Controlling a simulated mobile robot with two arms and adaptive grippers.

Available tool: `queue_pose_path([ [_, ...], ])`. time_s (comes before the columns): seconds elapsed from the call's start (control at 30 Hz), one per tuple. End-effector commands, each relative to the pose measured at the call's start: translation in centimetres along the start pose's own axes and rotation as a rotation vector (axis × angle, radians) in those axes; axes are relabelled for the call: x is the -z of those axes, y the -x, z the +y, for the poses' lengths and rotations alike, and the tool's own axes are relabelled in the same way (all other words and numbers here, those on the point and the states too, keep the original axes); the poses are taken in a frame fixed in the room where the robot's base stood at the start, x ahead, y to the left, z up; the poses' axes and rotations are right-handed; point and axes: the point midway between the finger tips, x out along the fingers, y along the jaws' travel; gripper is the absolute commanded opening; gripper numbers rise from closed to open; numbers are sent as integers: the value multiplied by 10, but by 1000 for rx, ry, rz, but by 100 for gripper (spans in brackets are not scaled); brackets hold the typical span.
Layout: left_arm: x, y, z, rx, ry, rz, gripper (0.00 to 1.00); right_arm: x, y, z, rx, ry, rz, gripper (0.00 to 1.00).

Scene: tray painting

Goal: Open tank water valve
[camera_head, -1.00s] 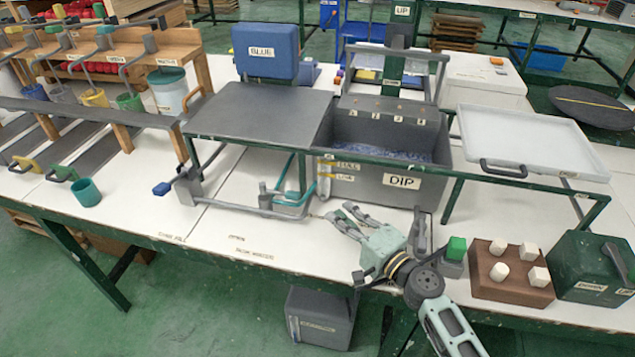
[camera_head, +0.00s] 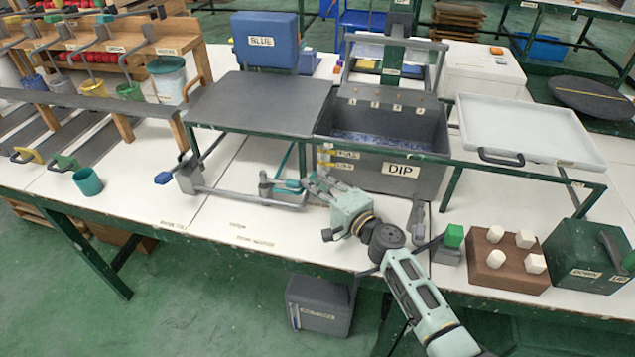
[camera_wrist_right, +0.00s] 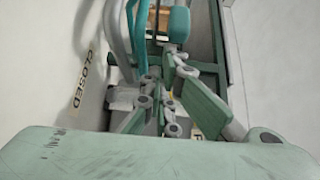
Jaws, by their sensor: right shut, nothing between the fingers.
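The grey water tank (camera_head: 432,187) marked DIP stands under the green frame, with a blue speckled surface inside. Teal piping and a teal handle-like part (camera_head: 292,185) sit low at its left front. In the right wrist view a teal rounded part (camera_wrist_right: 179,24) shows at the top, beyond the fingers, and a CLOSED label (camera_wrist_right: 84,80) is at the left. My right gripper (camera_head: 312,182) is shut and empty, close beside the teal part; I cannot tell whether they touch. The valve's exact position is partly hidden by the fingers. My left gripper is not in view.
A grey plate (camera_head: 260,103) lies on the frame left of the tank, and a white tray (camera_head: 530,128) is at its right. A brown block (camera_head: 508,272) with white knobs and a green box (camera_head: 580,262) stand at the right. A teal cup (camera_head: 88,182) stands left.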

Motion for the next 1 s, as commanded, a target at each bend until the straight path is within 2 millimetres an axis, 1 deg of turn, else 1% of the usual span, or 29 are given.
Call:
queue_pose_path([
  [0.57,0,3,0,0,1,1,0,-8,9,0,0,-1,80,0],
  [0.8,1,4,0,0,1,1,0,-16,17,0,0,-1,132,0],
  [1.0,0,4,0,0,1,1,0,-30,27,0,0,-1,129,0],
])
